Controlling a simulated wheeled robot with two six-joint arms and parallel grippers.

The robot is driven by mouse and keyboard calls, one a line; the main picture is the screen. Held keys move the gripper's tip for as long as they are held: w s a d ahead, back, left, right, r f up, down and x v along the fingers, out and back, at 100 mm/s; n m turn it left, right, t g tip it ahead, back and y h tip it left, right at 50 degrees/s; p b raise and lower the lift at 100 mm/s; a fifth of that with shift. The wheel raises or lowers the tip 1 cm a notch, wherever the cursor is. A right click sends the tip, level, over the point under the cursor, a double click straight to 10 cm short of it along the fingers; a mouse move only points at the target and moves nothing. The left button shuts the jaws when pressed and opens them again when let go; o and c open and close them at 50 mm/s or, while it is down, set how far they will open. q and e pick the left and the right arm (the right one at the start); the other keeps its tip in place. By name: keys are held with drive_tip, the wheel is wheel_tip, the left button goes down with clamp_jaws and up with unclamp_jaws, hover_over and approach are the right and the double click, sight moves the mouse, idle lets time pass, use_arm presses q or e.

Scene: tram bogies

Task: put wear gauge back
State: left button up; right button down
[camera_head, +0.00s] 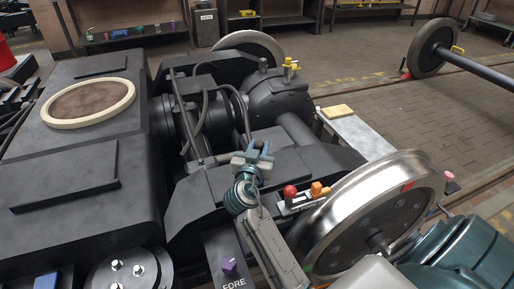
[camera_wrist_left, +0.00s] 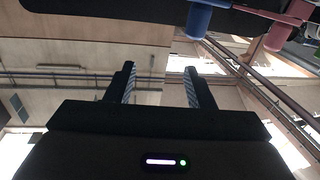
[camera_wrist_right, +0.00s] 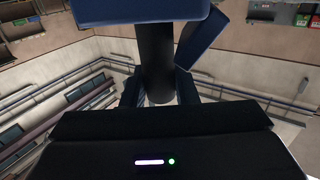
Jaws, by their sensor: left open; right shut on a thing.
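My right gripper (camera_head: 250,170) is raised over the middle of the dark bogie frame (camera_head: 275,170). In the right wrist view its fingers (camera_wrist_right: 160,92) are shut on the dark round grip of a blue tool (camera_wrist_right: 140,10), which looks like the wear gauge. The tool's blue top also shows in the head view (camera_head: 262,149), but its full shape is cut off or hidden. My left gripper (camera_wrist_left: 158,88) is open and empty in the left wrist view. It does not show clearly in the head view.
A small holder with a red knob (camera_head: 290,191) and an orange block (camera_head: 317,187) sits beside the near steel wheel (camera_head: 345,205). A purple knob (camera_head: 229,265) stands by the "FORE" label. A yellow-topped fitting (camera_head: 290,68) rises behind. Blue (camera_wrist_left: 198,20) and pink (camera_wrist_left: 280,35) pegs show near my left gripper.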

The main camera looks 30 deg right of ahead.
use_arm(q)
drive_tip(key=shift+r, duration=0.15)
use_arm(e)
drive_tip(key=c, duration=1.1)
unclamp_jaws()
drive_tip(key=shift+c, duration=0.2)
use_arm(q)
drive_tip(key=shift+w+r, duration=0.1)
drive_tip(key=shift+r, duration=0.2)
